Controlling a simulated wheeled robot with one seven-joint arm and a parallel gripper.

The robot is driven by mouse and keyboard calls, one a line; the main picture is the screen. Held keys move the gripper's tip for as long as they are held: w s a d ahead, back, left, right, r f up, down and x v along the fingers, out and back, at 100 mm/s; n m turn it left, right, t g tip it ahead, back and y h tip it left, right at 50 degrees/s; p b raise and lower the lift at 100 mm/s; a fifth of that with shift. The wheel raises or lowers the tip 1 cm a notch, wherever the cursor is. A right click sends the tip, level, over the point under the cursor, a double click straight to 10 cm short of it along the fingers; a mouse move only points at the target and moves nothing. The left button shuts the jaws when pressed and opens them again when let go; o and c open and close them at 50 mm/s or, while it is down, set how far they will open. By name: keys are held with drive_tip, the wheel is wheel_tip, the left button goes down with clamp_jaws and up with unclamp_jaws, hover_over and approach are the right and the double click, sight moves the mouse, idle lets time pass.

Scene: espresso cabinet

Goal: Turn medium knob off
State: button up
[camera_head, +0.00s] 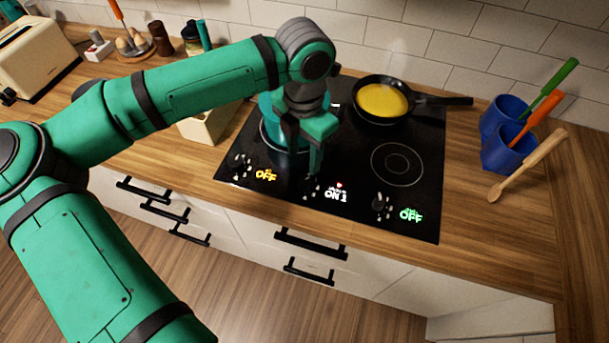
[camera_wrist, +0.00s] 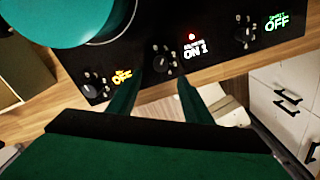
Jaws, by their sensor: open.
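The cooktop's middle knob (camera_head: 311,190) is dark, with a lit white label reading "ON 1" and a red light beside it. In the wrist view, the middle knob (camera_wrist: 160,64) shows between my fingertips. My gripper (camera_head: 315,170) points down over the cooktop's front strip, just behind and above that knob. In the wrist view, my gripper (camera_wrist: 162,74) has its two green fingers apart with nothing held between them. I cannot tell whether a finger touches the knob.
The left knob (camera_wrist: 90,90) is labelled OFF in yellow, and the right knob (camera_head: 380,207) OFF in green. A teal pot (camera_wrist: 58,18) stands behind my gripper. A pan (camera_head: 382,100) with yellow contents sits at the back. Blue utensil holders (camera_head: 505,150) stand right.

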sight(305, 180)
wheel_tip(305, 180, down, 10)
drive_tip(key=shift+d+r, duration=0.1)
drive_tip(key=shift+r, duration=0.1)
drive_tip(key=shift+c, duration=0.7)
drive_tip(key=c, duration=0.9)
